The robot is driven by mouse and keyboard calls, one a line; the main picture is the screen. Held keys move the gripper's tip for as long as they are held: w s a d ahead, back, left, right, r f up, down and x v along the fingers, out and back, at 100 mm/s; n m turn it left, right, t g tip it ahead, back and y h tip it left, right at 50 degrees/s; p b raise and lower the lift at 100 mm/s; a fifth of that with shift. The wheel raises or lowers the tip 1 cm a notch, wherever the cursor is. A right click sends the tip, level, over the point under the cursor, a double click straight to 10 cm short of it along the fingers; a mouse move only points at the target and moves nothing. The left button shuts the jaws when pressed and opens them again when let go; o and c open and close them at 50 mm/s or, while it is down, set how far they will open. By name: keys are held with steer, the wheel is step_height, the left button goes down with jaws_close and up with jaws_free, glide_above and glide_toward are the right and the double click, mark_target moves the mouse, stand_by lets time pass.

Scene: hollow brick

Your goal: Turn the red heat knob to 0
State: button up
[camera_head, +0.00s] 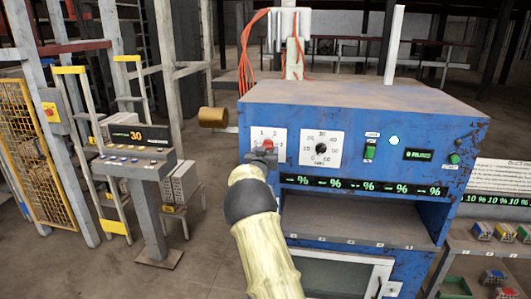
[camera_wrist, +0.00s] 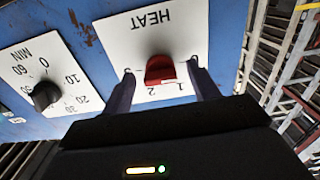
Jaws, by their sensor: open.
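The red heat knob (camera_wrist: 160,70) sits on a white plate (camera_wrist: 115,35) marked HEAT, which appears upside down in the wrist view. The digits 1 and 2 show beside the knob. My gripper (camera_wrist: 160,76) is open, with one dark finger on each side of the knob and a gap to it on both sides. The fingertips cover parts of the dial marks. In the head view the red knob (camera_head: 267,145) shows just above my gripper (camera_head: 263,156), which hides the lower part of the plate.
The blue machine (camera_head: 360,100) carries a black timer knob (camera_head: 320,148) right of the heat plate, then a green switch (camera_head: 370,151) and green displays. A brownish cylinder (camera_head: 212,117) juts out at its left. A control stand (camera_head: 135,150) stands farther left.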

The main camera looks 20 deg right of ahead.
steer(key=shift+r, duration=0.1)
steer(key=b+v, duration=0.6)
steer(key=v, duration=1.1)
steer(key=shift+s+b, duration=0.2)
steer(key=shift+b, duration=0.2)
steer(key=shift+a, duration=0.15)
steer(key=s+a+f+n+g+y, duration=0.5)
steer(key=s+a+f+y, duration=0.45)
steer(key=s+f, duration=0.55)
steer(key=s+a+f+g, duration=0.2)
steer(key=s+f+g, duration=0.1)
steer(key=s, duration=0.6)
steer(key=s+a+f+n+g, duration=0.1)
steer(key=s+a+f+g, duration=0.1)
steer(key=s, duration=0.7)
steer(key=shift+f+n+g, duration=0.3)
steer(key=shift+f+g, duration=0.15)
steer(key=shift+g, duration=0.75)
steer(key=shift+s+y, duration=0.1)
steer(key=shift+y, duration=0.15)
